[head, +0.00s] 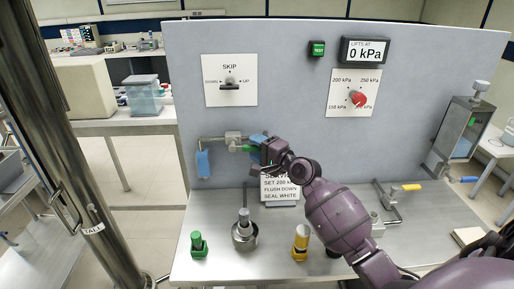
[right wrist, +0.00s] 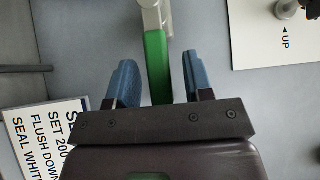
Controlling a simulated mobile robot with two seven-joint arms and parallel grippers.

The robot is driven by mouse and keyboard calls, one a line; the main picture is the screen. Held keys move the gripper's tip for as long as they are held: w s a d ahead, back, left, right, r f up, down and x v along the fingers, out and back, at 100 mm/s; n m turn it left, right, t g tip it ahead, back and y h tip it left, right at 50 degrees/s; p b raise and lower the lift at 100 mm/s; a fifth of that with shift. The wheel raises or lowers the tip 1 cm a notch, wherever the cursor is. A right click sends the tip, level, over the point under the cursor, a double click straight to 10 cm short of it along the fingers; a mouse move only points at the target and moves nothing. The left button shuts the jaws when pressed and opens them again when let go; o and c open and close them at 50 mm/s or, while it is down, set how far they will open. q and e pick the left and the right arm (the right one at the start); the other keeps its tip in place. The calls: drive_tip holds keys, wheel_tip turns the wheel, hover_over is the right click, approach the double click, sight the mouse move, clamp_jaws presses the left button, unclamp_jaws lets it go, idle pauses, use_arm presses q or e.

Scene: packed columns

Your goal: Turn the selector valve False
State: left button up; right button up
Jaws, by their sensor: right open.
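The valve body (head: 234,138) sits on a metal pipe on the grey panel. Its green lever (head: 247,149) points right, toward my right gripper (head: 260,147). In the right wrist view the green lever (right wrist: 157,66) lies between the two blue fingers of my right gripper (right wrist: 159,82). The fingers are open, with a gap on each side of the lever. Whether the lever is deep enough between them is hard to judge. My left gripper is not in view.
A blue piece (head: 203,163) hangs at the pipe's left end. A SKIP switch plate (head: 215,95) and a red knob (head: 357,99) are on the panel. A sign (head: 281,189), green (head: 198,246) and yellow (head: 301,243) pieces and a yellow-handled valve (head: 411,187) are at the bench.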

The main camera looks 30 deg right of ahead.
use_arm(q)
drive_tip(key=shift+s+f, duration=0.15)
use_arm(e)
drive_tip(key=shift+c, duration=0.2)
clamp_jaws()
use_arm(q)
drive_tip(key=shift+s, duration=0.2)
